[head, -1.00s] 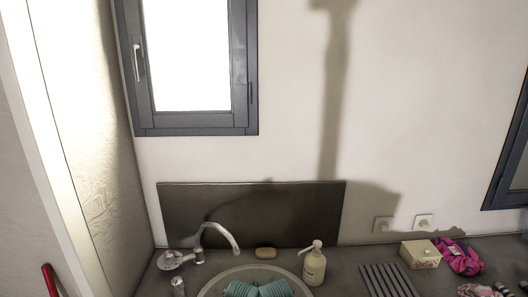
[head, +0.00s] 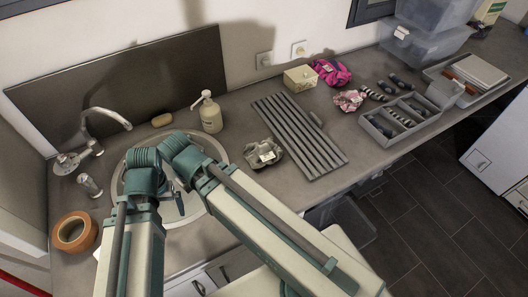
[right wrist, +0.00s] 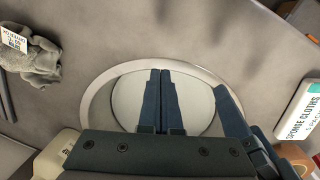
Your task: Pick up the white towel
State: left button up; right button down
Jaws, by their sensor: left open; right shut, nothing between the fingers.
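I cannot make out a clearly white towel. A crumpled grey cloth (head: 264,153) with a white label lies on the counter right of the sink; it also shows in the right wrist view (right wrist: 36,58). My left gripper (head: 174,198) hangs over the sink, open, partly hidden by my arms. My right gripper (right wrist: 161,72) points down over the round sink, shut and empty, apart from the grey cloth. A pink-and-white crumpled cloth (head: 349,100) and a magenta cloth (head: 331,72) lie farther right. A flat white item (head: 481,72) sits at the far right, its kind unclear.
The sink (head: 222,151) has a tap (head: 97,120) behind it. Nearby are a soap bottle (head: 210,116), orange tape roll (head: 73,233), slatted rack (head: 298,135), small box (head: 300,78) and grey divided tray (head: 400,118). A sponge-cloth pack (right wrist: 300,112) lies right in the right wrist view.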

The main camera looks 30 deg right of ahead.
jog(key=c, duration=1.4)
grip_release()
jog(key=o, duration=0.8)
jog(key=w+d+r+n+h+p, duration=0.1)
jog(key=w+d+r+n+p, duration=0.3)
jog(key=w+d+r+n, duration=0.1)
jog(key=shift+w+d+p, duration=0.25)
jog(key=shift+d+p, duration=0.05)
jog(key=shift+d, duration=0.55)
jog(key=w+d+r+n+h+p, duration=0.1)
jog(key=w+d+r+n+p, duration=0.25)
jog(key=d, duration=0.25)
jog(key=w+d+r+n+h+p, duration=0.1)
jog(key=w+d+r+n+p, duration=0.15)
jog(key=d+n, duration=0.35)
jog(key=shift+m, duration=0.35)
jog(key=b+x, duration=0.8)
jog(key=shift+s+d, duration=0.25)
jog(key=shift+s, duration=0.15)
jog(key=shift+d+f+b, duration=0.2)
jog(key=shift+d+b, duration=0.05)
jog(key=shift+b, duration=0.3)
